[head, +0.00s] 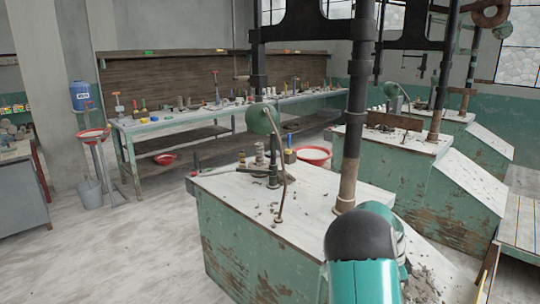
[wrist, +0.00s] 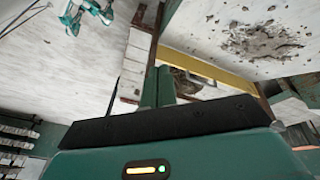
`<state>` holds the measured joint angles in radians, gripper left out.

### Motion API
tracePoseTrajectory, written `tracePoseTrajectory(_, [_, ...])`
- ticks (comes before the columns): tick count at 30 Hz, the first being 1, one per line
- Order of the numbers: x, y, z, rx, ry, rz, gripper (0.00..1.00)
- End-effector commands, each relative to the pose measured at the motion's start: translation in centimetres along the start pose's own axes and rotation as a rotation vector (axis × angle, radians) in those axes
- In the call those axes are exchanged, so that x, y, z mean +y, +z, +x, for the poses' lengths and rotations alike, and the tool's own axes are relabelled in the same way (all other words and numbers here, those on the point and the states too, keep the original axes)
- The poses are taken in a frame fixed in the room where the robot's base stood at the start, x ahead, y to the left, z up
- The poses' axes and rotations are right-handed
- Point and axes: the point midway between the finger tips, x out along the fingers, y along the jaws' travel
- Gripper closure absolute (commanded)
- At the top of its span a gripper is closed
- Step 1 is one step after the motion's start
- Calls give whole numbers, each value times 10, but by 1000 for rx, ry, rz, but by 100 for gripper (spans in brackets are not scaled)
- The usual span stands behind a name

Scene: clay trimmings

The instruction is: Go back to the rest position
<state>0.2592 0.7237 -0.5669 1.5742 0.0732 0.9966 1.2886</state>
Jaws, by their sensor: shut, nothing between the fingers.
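My gripper (wrist: 158,72) shows in the wrist view, its two green fingers together and nothing between them. It is clear of the surfaces around it, as far as I can tell. In the head view my teal and black arm rises at the bottom, right of the middle, and hides part of the near green workbench (head: 235,240); the gripper itself does not show there. Clay trimmings (wrist: 262,40) lie scattered on a pale surface at the upper right of the wrist view. Clay crumbs (head: 425,285) also lie to the right of my arm in the head view.
A lamp (head: 262,119) and a dark post (head: 350,165) stand on the near bench. A red bowl (head: 313,154) is behind it. More green benches (head: 390,175) stand to the right. A long worktable (head: 180,126) lines the back. The pale floor (head: 130,250) at left is open.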

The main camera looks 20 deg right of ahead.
Motion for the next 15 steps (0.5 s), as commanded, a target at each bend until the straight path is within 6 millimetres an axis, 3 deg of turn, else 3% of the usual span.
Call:
tracePoseTrajectory(3, [16,29,-44,-62,-69,-144,100])
tracePoseTrajectory(8, [44,67,-94,-122,-164,-357,100])
tracePoseTrajectory(15, [101,120,-162,-162,-325,-696,100])
